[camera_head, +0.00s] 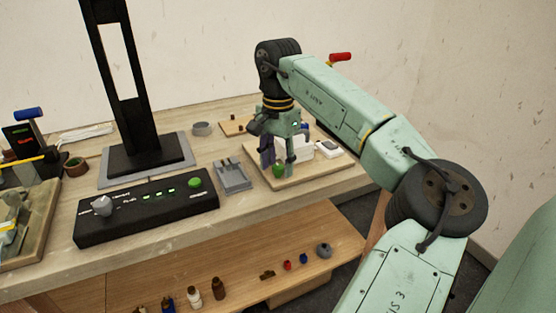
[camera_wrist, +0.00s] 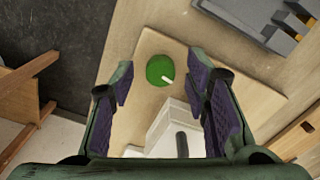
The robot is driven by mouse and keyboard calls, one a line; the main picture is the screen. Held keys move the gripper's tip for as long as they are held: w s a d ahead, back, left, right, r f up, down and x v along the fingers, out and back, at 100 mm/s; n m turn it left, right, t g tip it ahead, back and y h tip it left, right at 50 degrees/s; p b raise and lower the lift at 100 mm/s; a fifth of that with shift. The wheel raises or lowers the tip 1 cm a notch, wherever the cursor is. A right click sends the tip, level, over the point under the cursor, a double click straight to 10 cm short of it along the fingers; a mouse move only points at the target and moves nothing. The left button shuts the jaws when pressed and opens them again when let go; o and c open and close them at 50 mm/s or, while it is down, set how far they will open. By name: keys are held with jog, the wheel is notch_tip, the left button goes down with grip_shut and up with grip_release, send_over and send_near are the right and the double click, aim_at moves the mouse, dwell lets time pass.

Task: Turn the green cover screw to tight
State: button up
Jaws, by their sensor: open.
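In the head view the green screw (camera_head: 278,170) sits at the front left of a pale wooden board (camera_head: 330,170). My gripper (camera_wrist: 165,85) is open, its two purple-padded fingers apart with nothing between them. In the head view my gripper (camera_head: 278,155) points down above the board, close to the screw. A white box (camera_wrist: 170,125) stands on the board next to the screw, partly hidden by the gripper in the head view.
A grey tray (camera_head: 232,177) lies left of the board. A black control box (camera_head: 147,207) with a green button and a tall black stand (camera_head: 120,80) are further left. A lower shelf (camera_head: 240,265) holds several small bottles and parts. The bench's front edge is near the board.

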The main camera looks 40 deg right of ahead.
jog(key=shift+c, duration=0.6)
grip_shut()
